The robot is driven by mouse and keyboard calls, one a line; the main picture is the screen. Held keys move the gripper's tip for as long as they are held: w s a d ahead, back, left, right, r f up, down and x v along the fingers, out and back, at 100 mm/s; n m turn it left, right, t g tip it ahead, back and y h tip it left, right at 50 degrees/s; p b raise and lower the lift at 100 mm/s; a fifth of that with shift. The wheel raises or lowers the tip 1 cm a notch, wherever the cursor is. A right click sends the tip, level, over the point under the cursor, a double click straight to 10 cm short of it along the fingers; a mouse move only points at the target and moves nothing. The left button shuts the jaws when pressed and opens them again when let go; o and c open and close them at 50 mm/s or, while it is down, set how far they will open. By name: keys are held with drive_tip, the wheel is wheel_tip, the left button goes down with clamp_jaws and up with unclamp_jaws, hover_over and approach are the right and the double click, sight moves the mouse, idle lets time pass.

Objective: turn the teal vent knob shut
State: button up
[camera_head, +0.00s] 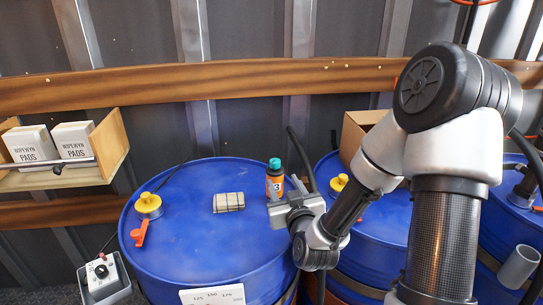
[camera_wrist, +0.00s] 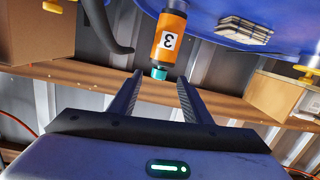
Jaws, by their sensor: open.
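No other teal part shows. My gripper (camera_head: 284,196) is at the bottle's right side and hides its lower part in the head view. In the wrist view, which is upside down, the teal cap (camera_wrist: 159,73) and the orange bottle (camera_wrist: 169,40) appear in line with the gap between the open fingers of my gripper (camera_wrist: 160,79). Nothing is seen held, and I cannot tell whether a finger touches the bottle.
A yellow fitting with an orange lever (camera_head: 139,234) is at the drum's left. A dark hose (camera_head: 301,160) rises behind my gripper. A cardboard box (camera_head: 358,132) stands behind right.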

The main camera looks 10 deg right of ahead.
sight(275, 164)
drive_tip(key=w+m+t, duration=0.1)
drive_tip(key=w, duration=1.3)
drive_tip(key=shift+w+a+r+p, duration=0.2)
drive_tip(key=shift+w+a+p, duration=0.1)
drive_tip(key=shift+a+p, duration=0.1)
drive_tip(key=c, duration=1)
drive_tip(key=shift+s+d+m+h+b, duration=0.1)
drive_tip(key=shift+d+m+h+b, duration=0.15)
drive_tip(key=shift+m+h+b, duration=0.75)
drive_tip(key=shift+d+m+h+b, duration=0.25)
drive_tip(key=shift+m+h+b, duration=0.3)
drive_tip(key=shift+h, duration=0.75)
drive_tip(key=shift+c, duration=0.2)
